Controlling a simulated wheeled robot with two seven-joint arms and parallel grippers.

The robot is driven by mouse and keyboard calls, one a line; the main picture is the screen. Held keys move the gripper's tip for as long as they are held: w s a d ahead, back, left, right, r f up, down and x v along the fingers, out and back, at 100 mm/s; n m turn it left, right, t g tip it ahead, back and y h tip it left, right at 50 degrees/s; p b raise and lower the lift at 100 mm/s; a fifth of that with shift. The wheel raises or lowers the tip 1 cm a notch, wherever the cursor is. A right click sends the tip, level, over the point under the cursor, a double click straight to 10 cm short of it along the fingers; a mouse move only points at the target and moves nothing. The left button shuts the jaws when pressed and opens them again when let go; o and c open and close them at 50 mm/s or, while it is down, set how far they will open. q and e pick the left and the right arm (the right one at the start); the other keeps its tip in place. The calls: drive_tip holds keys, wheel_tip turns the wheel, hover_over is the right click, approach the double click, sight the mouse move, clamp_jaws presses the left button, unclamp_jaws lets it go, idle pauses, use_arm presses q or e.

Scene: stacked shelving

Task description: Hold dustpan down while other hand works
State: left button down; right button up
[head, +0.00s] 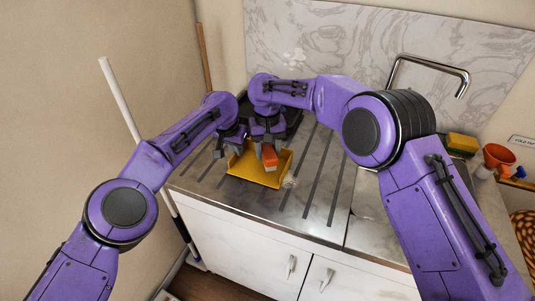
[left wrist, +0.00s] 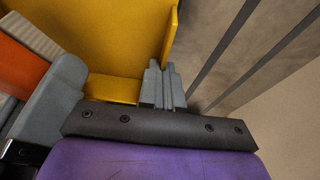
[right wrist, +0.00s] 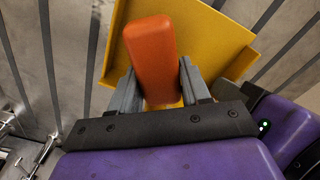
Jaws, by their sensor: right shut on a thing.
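The yellow dustpan (head: 252,178) lies on the metal draining surface. In the left wrist view its raised side wall (left wrist: 171,35) reaches down to my left gripper (left wrist: 163,86). The left fingers are close together with the wall between them. My right gripper (right wrist: 160,92) is shut on a brush with an orange body (right wrist: 150,55), held over the dustpan. The orange brush also shows in the head view (head: 269,160). Its grey bristles show in the left wrist view (left wrist: 30,33). The right gripper is close beside the left one. The dustpan's far part is hidden by my arms.
Grooves run along the draining surface (head: 330,185). A sink with a tap (head: 430,65) is at the right. A yellow sponge (head: 462,144) and an orange cup (head: 498,157) stand beyond it. A white pole (head: 120,97) leans at the left. Clear counter lies right of the dustpan.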

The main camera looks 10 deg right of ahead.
use_arm(q)
drive_tip(key=shift+s+d+f, duration=0.35)
drive_tip(key=shift+d+f, duration=0.05)
drive_tip(key=shift+d, duration=0.05)
drive_tip(key=c, duration=1.2)
unclamp_jaws()
drive_tip(key=shift+c, duration=0.2)
drive_tip(key=w+v, duration=0.1)
drive_tip(key=v, duration=1.1)
drive_tip(key=shift+a+r, duration=0.35)
drive_tip(key=shift+a, duration=0.05)
drive_tip(key=shift+s, duration=0.1)
